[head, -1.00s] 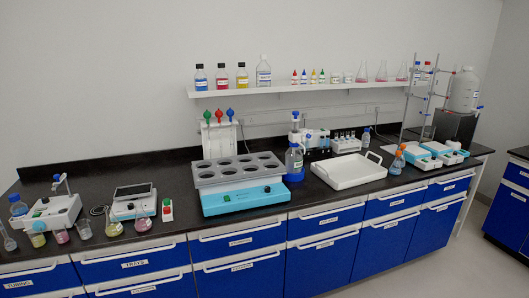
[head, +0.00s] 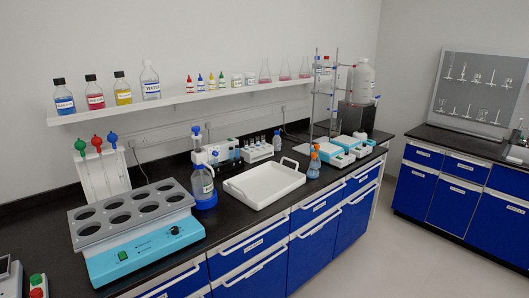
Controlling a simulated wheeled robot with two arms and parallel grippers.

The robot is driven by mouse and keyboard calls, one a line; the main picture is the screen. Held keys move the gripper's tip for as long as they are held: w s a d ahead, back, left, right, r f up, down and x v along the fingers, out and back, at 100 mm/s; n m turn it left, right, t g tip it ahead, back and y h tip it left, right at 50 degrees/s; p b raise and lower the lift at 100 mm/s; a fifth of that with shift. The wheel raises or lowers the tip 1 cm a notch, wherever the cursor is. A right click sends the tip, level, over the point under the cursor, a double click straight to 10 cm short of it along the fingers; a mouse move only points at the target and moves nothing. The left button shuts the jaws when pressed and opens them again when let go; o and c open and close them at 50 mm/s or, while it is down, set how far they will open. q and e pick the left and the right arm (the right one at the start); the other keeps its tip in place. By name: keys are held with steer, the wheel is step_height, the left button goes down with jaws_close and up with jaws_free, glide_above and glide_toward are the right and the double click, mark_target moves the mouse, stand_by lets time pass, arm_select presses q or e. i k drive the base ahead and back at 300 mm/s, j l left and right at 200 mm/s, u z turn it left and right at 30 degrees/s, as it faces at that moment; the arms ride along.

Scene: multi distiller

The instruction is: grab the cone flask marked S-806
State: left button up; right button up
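Several cone flasks are in the head view, and no S-806 marking can be read on any of them. On the wall shelf stand three clear cone flasks with a little pink at the bottom: one on the left (head: 265,73), one in the middle (head: 285,71) and one on the right (head: 305,69). A small flask-like vessel with orange contents or top (head: 314,163) stands on the black bench, right of the white tray; its label is too small to read. Neither of my grippers is in view.
The white tray (head: 262,204) sits near the bench front. Colored bottles line the shelf (head: 170,103). Clear floor (head: 400,260) lies at right.

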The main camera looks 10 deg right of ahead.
mark_target(312, 172)
steer(key=i+l+z, duration=0.1)
steer(key=z, duration=0.35)
steer(key=i+z, duration=0.55)
steer(key=z, duration=0.3)
steer(key=i+z, duration=0.2)
steer(key=i, duration=0.7)
